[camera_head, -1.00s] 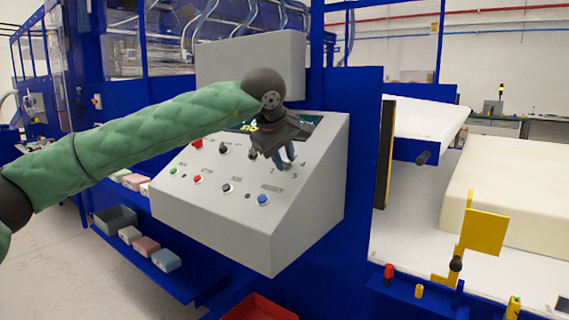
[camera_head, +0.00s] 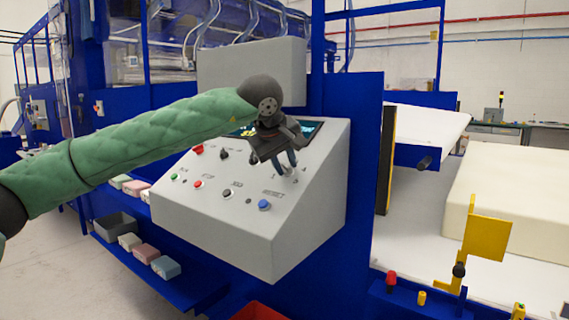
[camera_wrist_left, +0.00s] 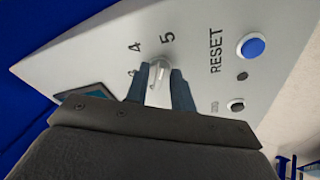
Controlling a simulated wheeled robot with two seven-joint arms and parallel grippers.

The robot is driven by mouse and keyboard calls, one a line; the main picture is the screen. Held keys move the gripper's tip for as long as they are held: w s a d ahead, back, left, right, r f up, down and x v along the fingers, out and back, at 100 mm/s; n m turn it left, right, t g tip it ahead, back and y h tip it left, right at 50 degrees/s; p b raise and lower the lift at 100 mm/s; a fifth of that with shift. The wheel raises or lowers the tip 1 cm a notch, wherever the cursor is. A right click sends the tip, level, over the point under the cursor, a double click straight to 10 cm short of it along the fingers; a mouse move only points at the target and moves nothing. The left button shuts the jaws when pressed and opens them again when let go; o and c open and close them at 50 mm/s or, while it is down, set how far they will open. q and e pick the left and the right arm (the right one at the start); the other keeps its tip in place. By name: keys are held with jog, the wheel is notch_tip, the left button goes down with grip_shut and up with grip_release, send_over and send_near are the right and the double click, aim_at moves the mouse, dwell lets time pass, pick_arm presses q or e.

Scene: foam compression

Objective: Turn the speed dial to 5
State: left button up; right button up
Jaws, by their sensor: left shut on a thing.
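The speed dial (camera_wrist_left: 159,82) is a pale knob on the sloping grey control panel (camera_head: 215,222). In the left wrist view it sits between the fingers of my left gripper (camera_wrist_left: 160,88), which is shut on it. Printed numbers 4 and 5 show beside the dial, with a further mark partly covered by a finger. The dial's pointer is hard to make out. In the head view my left gripper (camera_head: 288,168) reaches the upper right of the panel, and its fingers hide most of the dial. My right gripper is in neither view.
A blue RESET button (camera_head: 264,205) lies just below the dial, with a red button (camera_head: 198,184) and black knobs to its left. A dark screen (camera_head: 308,128) is above. A blue shelf with small blocks and a grey bin (camera_head: 115,226) is at lower left.

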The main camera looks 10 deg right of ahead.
pick_arm(q)
jog(key=o, duration=0.7)
jog(key=shift+c, duration=0.2)
jog(key=v, duration=0.7)
jog(key=shift+s+a+r, duration=0.15)
jog(key=shift+s+r, duration=0.05)
jog(key=shift+r, duration=0.1)
